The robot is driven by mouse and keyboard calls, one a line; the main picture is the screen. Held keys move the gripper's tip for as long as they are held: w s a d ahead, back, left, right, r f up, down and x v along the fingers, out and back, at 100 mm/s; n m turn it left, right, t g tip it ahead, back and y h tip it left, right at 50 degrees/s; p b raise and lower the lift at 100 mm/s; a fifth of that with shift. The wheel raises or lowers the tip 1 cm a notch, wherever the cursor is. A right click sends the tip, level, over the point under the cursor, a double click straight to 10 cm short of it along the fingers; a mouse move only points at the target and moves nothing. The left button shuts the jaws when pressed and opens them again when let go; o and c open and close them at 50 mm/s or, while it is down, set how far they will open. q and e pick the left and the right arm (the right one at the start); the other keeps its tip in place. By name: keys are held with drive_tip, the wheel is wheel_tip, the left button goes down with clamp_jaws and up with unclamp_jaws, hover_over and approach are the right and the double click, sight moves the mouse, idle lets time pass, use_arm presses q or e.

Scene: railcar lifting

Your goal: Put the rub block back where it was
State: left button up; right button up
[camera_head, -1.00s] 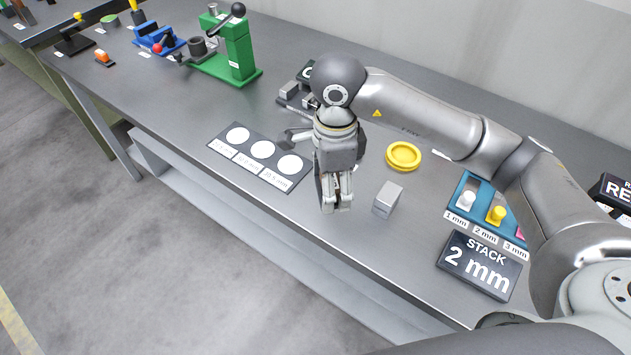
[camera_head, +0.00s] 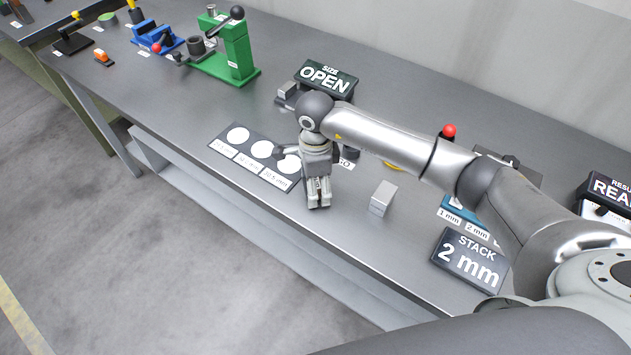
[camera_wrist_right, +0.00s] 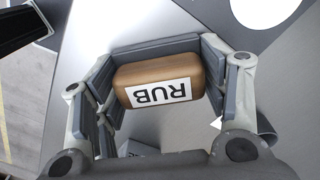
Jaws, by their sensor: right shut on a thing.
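The rub block is a brown block (camera_wrist_right: 160,72) with a white label reading "RUB", seen upside down in the right wrist view. It sits between the two fingers of my right gripper (camera_wrist_right: 158,85), which is shut on it. In the head view my right gripper (camera_head: 319,203) points down near the front edge of the table (camera_head: 345,235), right of the white-circle card. The block is hidden there by the gripper. I cannot tell whether the block touches the table. My left gripper is not in view.
A grey metal block (camera_head: 383,198) stands right of the gripper. The card with white circles (camera_head: 237,135) lies to the left. A "STACK 2 mm" sign (camera_head: 469,260) is at the front right. An "OPEN" sign (camera_head: 325,78) and a green press (camera_head: 238,50) stand behind.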

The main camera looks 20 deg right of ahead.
drive_tip(key=shift+f, duration=0.15)
drive_tip(key=o, duration=1)
drive_tip(key=shift+r, duration=0.35)
wheel_tip(320, 180, up, 11)
drive_tip(key=b, duration=0.2)
drive_tip(key=shift+w+f+b, duration=0.15)
drive_tip(key=shift+b, duration=0.15)
drive_tip(key=shift+r, duration=0.55)
